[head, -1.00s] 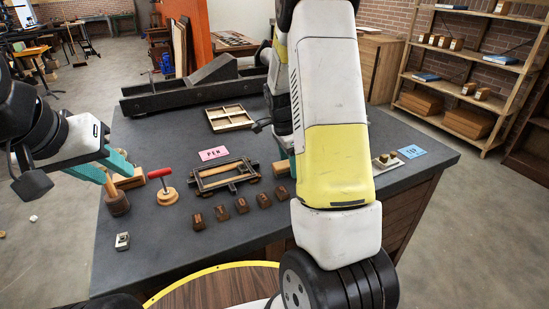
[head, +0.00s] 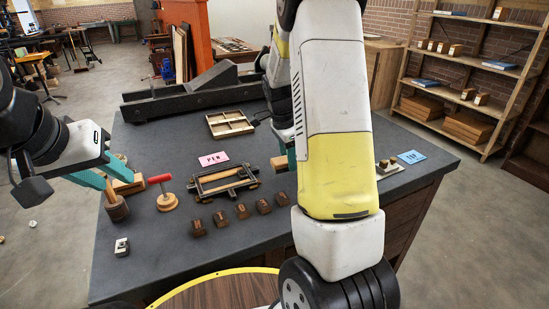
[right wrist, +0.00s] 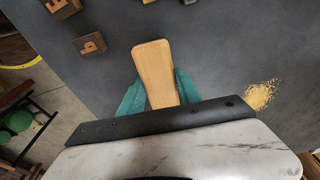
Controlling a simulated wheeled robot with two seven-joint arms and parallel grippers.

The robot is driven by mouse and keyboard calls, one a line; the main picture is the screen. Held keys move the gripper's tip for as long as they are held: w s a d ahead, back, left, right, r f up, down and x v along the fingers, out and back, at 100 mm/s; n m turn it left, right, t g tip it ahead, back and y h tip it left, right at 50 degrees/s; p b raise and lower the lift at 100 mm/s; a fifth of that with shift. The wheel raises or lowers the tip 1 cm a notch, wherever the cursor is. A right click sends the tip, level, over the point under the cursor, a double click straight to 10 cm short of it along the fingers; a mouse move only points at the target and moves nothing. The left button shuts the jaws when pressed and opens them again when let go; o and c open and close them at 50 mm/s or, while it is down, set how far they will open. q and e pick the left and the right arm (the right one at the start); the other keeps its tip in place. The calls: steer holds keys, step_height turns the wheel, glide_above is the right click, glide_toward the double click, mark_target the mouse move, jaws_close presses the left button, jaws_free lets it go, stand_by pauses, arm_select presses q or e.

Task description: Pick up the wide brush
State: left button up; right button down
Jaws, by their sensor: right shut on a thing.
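The wide brush shows in the right wrist view as a flat, pale wooden piece with a rounded end (right wrist: 153,70). My right gripper (right wrist: 156,95) is shut on it, one teal finger on each side. In the head view the piece's wooden end (head: 279,163) shows beside my right gripper (head: 290,158), which my arm largely covers. The bristles are not visible.
A pink card (head: 214,158) and a wooden tray (head: 229,123) lie behind. Pale crumbs (right wrist: 261,95) lie near the brush.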

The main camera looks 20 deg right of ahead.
steer(key=w+a, duration=0.2)
steer(key=a, duration=0.3)
steer(key=w+a, duration=0.2)
steer(key=a, duration=0.2)
steer(key=w+a+r, duration=0.1)
steer(key=a, duration=0.4)
steer(key=shift+w+a, duration=0.3)
steer(key=shift+w, duration=0.1)
